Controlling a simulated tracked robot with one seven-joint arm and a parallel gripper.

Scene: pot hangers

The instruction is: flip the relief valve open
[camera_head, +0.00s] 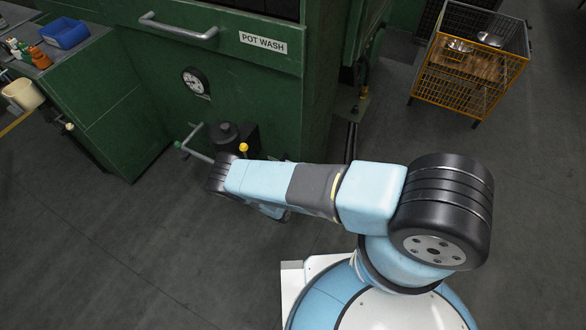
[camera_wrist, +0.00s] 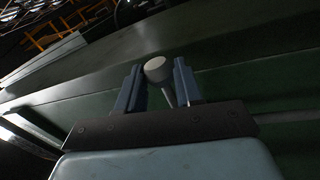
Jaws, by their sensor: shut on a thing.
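In the wrist view my gripper (camera_wrist: 157,78) has its two blue-grey fingers closed around a pale round-headed lever (camera_wrist: 155,68). Its thin stem runs down between the fingers. In the head view a yellow ball knob (camera_head: 244,147) stands beside a dark valve body (camera_head: 224,132), low at the front of the green pot wash machine (camera_head: 215,50). I cannot tell for sure that this knob is the one between my fingers, as its colour looks paler in the wrist view.
A round gauge (camera_head: 196,82) is on the machine's front above. A green bench (camera_head: 100,85) stands left, a yellow wire cage (camera_head: 470,65) far right. The floor between is clear.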

